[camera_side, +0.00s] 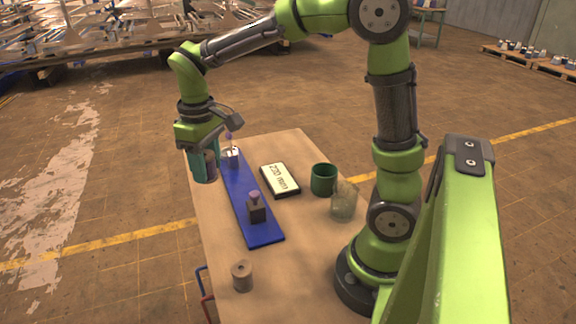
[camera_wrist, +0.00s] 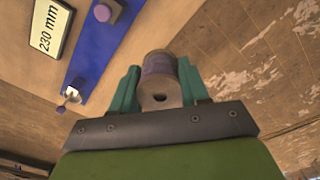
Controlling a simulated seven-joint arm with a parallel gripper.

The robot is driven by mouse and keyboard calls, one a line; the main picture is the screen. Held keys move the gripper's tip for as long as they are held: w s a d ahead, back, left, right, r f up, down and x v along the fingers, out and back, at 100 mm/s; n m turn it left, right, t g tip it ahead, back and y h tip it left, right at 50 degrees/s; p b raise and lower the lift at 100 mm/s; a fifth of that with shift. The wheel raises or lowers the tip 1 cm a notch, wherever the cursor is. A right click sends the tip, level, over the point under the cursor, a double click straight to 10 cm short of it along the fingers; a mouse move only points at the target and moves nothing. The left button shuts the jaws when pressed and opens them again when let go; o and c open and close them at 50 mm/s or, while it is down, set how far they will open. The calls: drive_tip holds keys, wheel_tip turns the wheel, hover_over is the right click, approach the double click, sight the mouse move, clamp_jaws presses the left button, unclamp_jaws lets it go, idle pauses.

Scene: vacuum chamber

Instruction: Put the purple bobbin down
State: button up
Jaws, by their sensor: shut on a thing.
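My gripper (camera_side: 204,168) is shut on the purple bobbin (camera_wrist: 158,67), with a teal finger on each side of it. In the wrist view the bobbin has pale end flanges, a dull purple winding and a hole in the near end. In the side view the bobbin (camera_side: 208,165) hangs in the air by the table's far left edge, partly hidden by the fingers. A blue strip (camera_side: 240,195) lies to the right of it. The strip carries a dark block with a purple top (camera_side: 256,210) and a small pale fixture (camera_side: 231,158) near its far end.
A display reading 230 mm (camera_wrist: 47,30) lies beside the strip. A green cup (camera_side: 323,180) and a glass jar (camera_side: 344,203) stand on the right of the table. A tan spool (camera_side: 242,276) stands at the front left. Bare wooden tabletop (camera_side: 290,235) lies between them.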

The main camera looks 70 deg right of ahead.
drive_tip(key=d+m, duration=0.2)
drive_tip(key=d, duration=0.3)
drive_tip(key=m, duration=0.5)
hover_over(295, 208)
wheel_tip(295, 208, down, 14)
drive_tip(key=shift+r, duration=0.1)
drive_tip(key=shift+f, duration=2.2)
drive_tip(key=shift+f, duration=0.15)
drive_tip(key=o, duration=1)
drive_tip(key=shift+o, duration=0.2)
